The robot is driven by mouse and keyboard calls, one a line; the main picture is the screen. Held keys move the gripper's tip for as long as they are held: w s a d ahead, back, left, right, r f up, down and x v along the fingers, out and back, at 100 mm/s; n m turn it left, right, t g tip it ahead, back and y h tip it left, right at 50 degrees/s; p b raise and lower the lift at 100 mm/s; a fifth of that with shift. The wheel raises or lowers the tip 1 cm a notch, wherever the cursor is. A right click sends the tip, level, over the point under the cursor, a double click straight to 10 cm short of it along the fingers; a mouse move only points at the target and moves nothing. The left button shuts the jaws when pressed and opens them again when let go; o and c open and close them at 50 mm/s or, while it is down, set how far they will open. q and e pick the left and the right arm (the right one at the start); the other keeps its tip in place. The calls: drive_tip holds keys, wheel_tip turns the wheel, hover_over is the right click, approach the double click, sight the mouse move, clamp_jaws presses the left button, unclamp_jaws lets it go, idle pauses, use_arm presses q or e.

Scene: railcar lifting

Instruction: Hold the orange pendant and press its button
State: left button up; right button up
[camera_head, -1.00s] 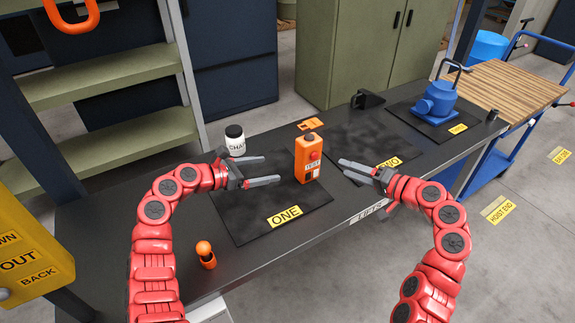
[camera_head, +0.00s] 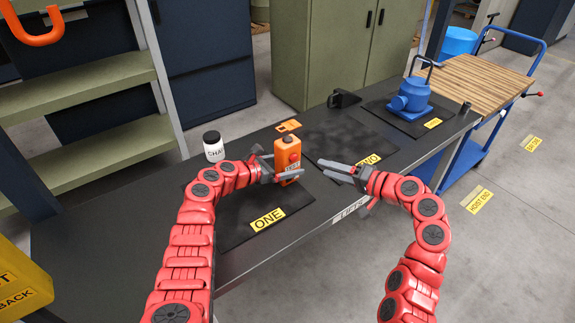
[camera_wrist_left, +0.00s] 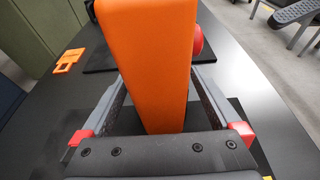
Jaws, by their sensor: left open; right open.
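The orange pendant (camera_head: 288,155) stands upright on the mat labelled ONE, with a red button (camera_head: 293,158) on its face toward the right. My left gripper (camera_head: 277,170) is at the pendant, open, with its fingers on either side of the body. In the left wrist view the orange pendant (camera_wrist_left: 158,60) fills the space between the fingers, and the red button (camera_wrist_left: 197,40) sticks out on the right. Whether the fingers touch it I cannot tell. My right gripper (camera_head: 337,168) is open and empty, a little to the right of the pendant, pointing left toward it.
A white jar with a black lid (camera_head: 213,146) stands left of the pendant. A flat orange piece (camera_head: 288,126) lies behind it. A blue machine (camera_head: 420,93) sits on the far mat. The mat labelled TWO (camera_head: 345,140) is empty. A wooden-topped blue cart (camera_head: 480,85) adjoins the bench.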

use_arm(q)
clamp_jaws()
idle(0.6)
idle(0.4)
use_arm(e)
clamp_jaws()
idle(0.5)
drive_tip(key=shift+a, duration=0.1)
idle(1.0)
